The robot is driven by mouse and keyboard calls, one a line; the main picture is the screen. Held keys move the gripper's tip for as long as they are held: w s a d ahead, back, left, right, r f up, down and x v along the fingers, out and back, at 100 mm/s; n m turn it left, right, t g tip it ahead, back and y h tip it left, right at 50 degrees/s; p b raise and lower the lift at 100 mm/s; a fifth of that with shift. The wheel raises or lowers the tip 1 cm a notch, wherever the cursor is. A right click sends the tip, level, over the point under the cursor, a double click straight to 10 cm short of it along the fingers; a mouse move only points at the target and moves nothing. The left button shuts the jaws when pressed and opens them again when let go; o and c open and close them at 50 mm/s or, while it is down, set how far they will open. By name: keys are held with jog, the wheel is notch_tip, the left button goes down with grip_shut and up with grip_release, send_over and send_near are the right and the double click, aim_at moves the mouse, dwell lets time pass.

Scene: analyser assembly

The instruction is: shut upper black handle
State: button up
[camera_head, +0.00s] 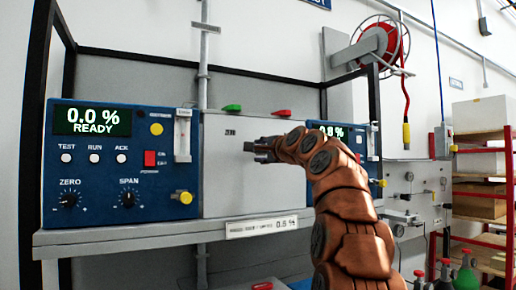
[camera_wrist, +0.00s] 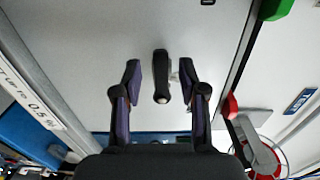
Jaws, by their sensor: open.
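A black handle (camera_wrist: 161,75) sits on the light grey panel (camera_wrist: 85,60) in the wrist view, its long side running up and down the picture. A pale metal bit shows just to its right. My gripper (camera_wrist: 160,80) is open, with one finger on each side of the handle and a visible gap on both sides. There I cannot tell the black handle from the dark fingers.
A green lever (camera_head: 232,107) and a red lever (camera_head: 281,112) are at the panel's top edge. A blue analyser (camera_head: 100,180) stands left of the panel, and another (camera_head: 372,150) stands partly behind my arm. A shelf edge with a label (camera_head: 262,226) runs below.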

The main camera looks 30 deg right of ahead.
jog(key=shift+w+p, duration=0.3)
jog(key=shift+w, duration=0.75)
jog(key=shift+c, duration=0.4)
grip_shut()
